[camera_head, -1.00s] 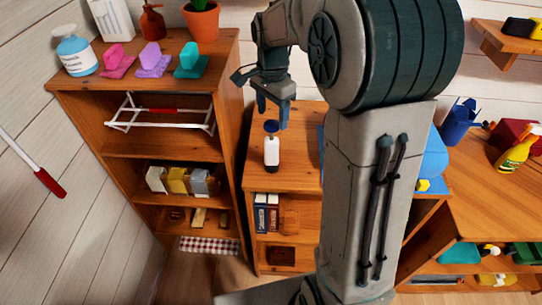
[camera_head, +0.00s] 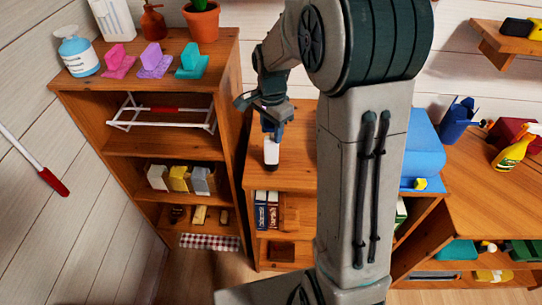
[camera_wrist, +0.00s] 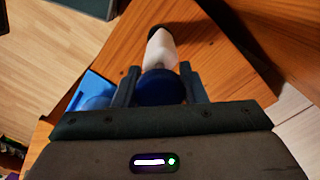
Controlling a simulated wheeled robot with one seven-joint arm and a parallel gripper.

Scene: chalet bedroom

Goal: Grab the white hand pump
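The white hand pump (camera_head: 271,155) stands upright on the top of the low wooden cabinet. It has a white body, a dark lower end and a blue top; its top is hidden by my gripper in the head view. My gripper (camera_head: 273,128) is over it, pointing down. In the wrist view the pump (camera_wrist: 162,52) lies between the two fingers of my gripper (camera_wrist: 160,72), with the blue top close to the palm. The fingers are apart, one on each side, with a small gap visible beside the white body.
A blue box (camera_head: 421,150) sits on the right of the low cabinet (camera_head: 297,160), partly behind my arm. The cabinet top around the pump is clear.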

